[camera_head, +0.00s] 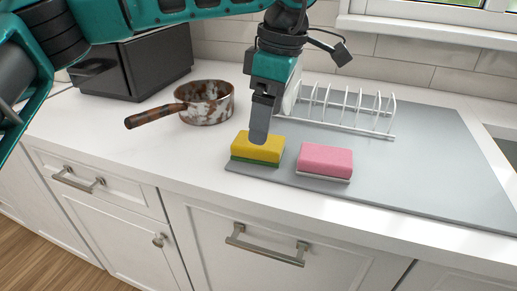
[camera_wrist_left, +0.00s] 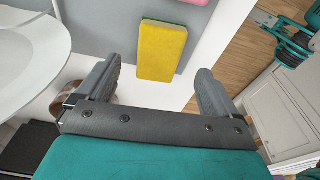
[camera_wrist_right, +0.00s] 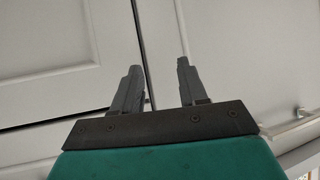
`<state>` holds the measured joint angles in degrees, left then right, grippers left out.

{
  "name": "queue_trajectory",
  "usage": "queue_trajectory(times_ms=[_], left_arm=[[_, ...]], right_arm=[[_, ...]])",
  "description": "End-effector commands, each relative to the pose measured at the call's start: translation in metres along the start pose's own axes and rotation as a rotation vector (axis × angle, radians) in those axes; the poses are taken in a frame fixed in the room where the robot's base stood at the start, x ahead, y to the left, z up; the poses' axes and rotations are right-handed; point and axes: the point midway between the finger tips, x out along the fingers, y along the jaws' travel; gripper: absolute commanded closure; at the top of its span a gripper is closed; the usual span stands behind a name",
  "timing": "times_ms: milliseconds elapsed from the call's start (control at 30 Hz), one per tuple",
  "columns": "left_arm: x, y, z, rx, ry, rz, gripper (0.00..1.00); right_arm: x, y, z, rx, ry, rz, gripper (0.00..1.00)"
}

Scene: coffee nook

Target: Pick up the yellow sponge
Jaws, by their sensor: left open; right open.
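The yellow sponge (camera_head: 257,151) with a green underside lies on the front left corner of the grey mat (camera_head: 430,165). My left gripper (camera_head: 259,138) points down over the sponge and hides part of it in the head view. In the left wrist view the yellow sponge (camera_wrist_left: 160,52) shows ahead of and between the open fingers of my left gripper (camera_wrist_left: 158,85), with nothing held. My right gripper (camera_wrist_right: 158,68) is open and empty in front of pale cabinet fronts. It is not visible in the head view.
A pink sponge (camera_head: 325,160) lies just right of the yellow one. A white dish rack (camera_head: 345,115) stands behind, with a white plate at its left end. A rusty pan (camera_head: 207,103) with a brown handle and a dark box-shaped appliance (camera_head: 130,68) stand to the left.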

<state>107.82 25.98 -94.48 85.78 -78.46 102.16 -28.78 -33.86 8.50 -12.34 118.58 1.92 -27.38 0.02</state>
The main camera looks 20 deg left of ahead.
Motion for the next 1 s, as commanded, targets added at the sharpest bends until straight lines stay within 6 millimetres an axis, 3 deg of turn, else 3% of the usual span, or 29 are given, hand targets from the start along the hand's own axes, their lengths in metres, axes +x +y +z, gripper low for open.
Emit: queue_trajectory(times_ms=[400, 667, 1000], left_arm=[[0.05, 0.0, -0.005, -0.001, -0.002, 0.0, 0.06], [0.053, 0.0, -0.005, -0.002, -0.002, 0.0, 0.06], [0.052, 0.001, -0.005, -0.002, -0.002, 0.0, 0.37]], right_arm=[[0.005, 0.002, 0.01, -0.009, -0.004, 0.0, 0.57], [0.005, 0.002, 0.01, -0.008, -0.005, 0.0, 0.57], [0.005, 0.001, 0.01, -0.001, -0.003, 0.001, 0.57]])
